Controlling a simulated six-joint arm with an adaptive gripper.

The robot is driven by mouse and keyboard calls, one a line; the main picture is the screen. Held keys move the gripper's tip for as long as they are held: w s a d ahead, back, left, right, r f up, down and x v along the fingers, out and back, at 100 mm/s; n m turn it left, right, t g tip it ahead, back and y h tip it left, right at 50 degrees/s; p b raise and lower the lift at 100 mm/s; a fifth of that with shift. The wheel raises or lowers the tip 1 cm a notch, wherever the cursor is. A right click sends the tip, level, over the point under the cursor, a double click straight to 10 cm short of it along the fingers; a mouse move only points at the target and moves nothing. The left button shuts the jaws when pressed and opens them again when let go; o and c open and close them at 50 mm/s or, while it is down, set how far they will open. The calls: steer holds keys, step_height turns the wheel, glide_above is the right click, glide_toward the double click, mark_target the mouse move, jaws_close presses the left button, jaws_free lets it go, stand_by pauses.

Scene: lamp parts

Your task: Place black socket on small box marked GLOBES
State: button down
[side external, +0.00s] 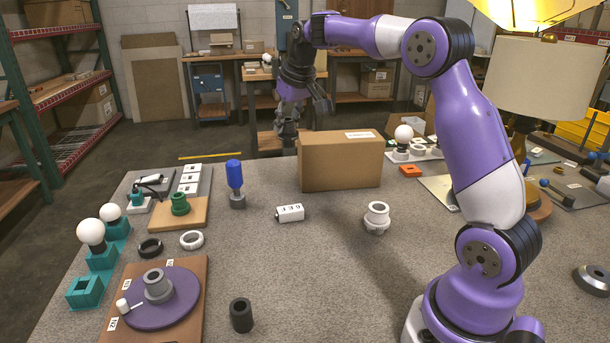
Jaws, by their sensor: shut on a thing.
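My gripper (287,122) hangs in the air near the table's far edge, just left of the large cardboard box (325,167) in the picture. It is shut on a dark piece at its tips; its shape blends with the dark fingers, so I cannot tell whether it is the black socket. A black hollow cylinder (241,316) stands upright on the table at the front, far from my gripper. I cannot read GLOBES on any box. The large box has a small white label on top. A small white block with dark marks (290,213) lies mid-table.
A white ring-shaped socket (377,217) stands right of centre. A blue-topped part (235,181) stands upright left of centre. A wooden board with a purple disc (164,298) and teal holders with white globes (91,232) fill the left.

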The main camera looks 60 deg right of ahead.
steer(key=s+d+r+m+g+h, duration=0.1)
steer(key=s+d+m, duration=0.2)
steer(key=d, duration=0.4)
steer(key=s+d+r+m, duration=0.2)
steer(key=s+d, duration=0.1)
steer(key=d, duration=0.5)
glide_above(345, 140)
steer(key=shift+m+h, duration=0.3)
steer(key=shift+a+f, duration=0.15)
steer(key=shift+f, duration=2.45)
steer(key=shift+f, duration=0.15)
steer(key=c, duration=0.6)
jaws_free()
